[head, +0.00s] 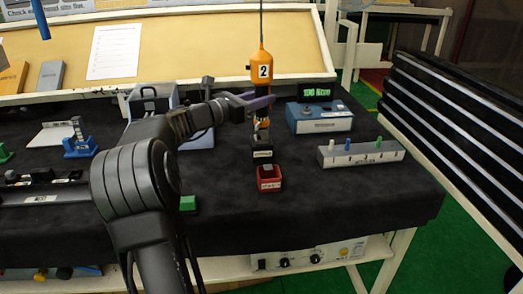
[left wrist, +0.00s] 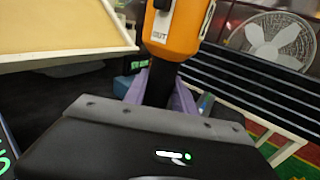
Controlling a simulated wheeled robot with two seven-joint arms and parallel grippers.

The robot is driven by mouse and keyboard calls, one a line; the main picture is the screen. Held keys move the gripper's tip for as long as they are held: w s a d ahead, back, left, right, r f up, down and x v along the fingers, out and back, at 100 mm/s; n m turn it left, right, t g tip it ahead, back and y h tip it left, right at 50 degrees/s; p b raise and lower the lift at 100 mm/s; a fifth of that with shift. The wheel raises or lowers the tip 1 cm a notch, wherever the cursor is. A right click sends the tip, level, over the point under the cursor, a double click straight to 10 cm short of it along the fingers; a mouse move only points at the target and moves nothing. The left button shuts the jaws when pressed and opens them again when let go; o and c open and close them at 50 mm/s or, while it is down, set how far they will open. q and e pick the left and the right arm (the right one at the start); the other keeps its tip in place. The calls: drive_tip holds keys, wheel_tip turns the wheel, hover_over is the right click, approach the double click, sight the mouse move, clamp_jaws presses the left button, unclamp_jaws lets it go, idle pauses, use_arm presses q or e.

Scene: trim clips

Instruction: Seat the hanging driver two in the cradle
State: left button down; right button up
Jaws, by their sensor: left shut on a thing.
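Driver two (head: 262,68) is orange with a white "2" label and hangs upright on a thin cord from above. It also shows in the left wrist view (left wrist: 176,22), with a dark lower body. My left gripper (head: 262,103) is shut on that dark part, its purple fingers on either side (left wrist: 160,92). Below the driver stands a small black labelled block (head: 262,155), and in front of it a red labelled box (head: 268,184). I cannot read which one is the cradle, or tell whether the driver's tip touches the block. My right gripper is not in view.
A blue box with a green display (head: 320,122) stands right of the driver. A grey rack with coloured pegs (head: 360,153) is further right. A grey device (head: 155,103) stands behind my left arm. The dark table front right is clear.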

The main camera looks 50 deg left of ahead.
use_arm(q)
drive_tip(key=shift+f+b, duration=0.5)
drive_tip(key=shift+f, duration=0.25)
unclamp_jaws()
idle(0.9)
drive_tip(key=shift+s+r, duration=0.1)
drive_tip(key=shift+s, duration=0.05)
idle(0.6)
drive_tip(key=s+r, duration=0.2)
drive_tip(key=s, duration=0.7)
drive_tip(key=shift+s+a, duration=0.35)
idle(0.7)
drive_tip(key=shift+s, duration=0.1)
drive_tip(key=s, duration=0.7)
drive_tip(key=shift+s+a, duration=0.25)
drive_tip(key=shift+s, duration=0.05)
